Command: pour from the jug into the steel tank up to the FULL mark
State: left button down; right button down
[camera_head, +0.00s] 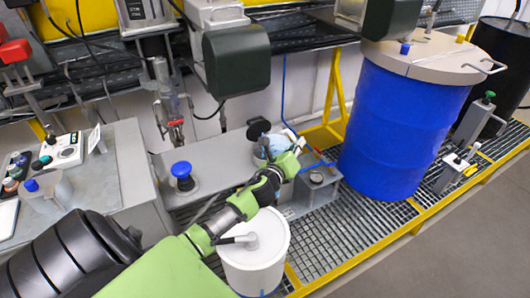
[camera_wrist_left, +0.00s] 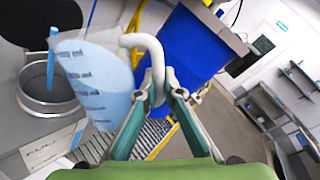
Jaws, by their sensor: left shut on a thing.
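My left gripper (camera_head: 292,152) is shut on the handle of a pale blue, translucent jug (camera_head: 279,142). In the left wrist view the gripper (camera_wrist_left: 158,88) grips the white handle, and the jug (camera_wrist_left: 98,85) with dark graduation marks is tilted to the left. The grey steel tank (camera_head: 228,152) lies below it, and its round neck (camera_wrist_left: 45,102) is open. A blue strip (camera_wrist_left: 51,65), which looks like a stream of liquid, runs from the jug's lip down into the neck. A FULL label (camera_wrist_left: 42,153) shows beside the neck. The level inside is hidden. My right gripper is not in view.
A black round lid (camera_head: 258,128) stands up behind the neck. A blue drum (camera_head: 398,125) stands to the right and a white bucket (camera_head: 253,265) below my arm. A control bench (camera_head: 120,185) is at left. A dark green box (camera_head: 237,62) hangs above the tank.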

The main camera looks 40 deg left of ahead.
pick_arm(q)
jog(key=shift+a+r+n+h+p, duration=0.3)
jog(key=shift+a+r+n+p, duration=0.3)
jog(key=shift+n+p, duration=0.55)
dwell(6.8)
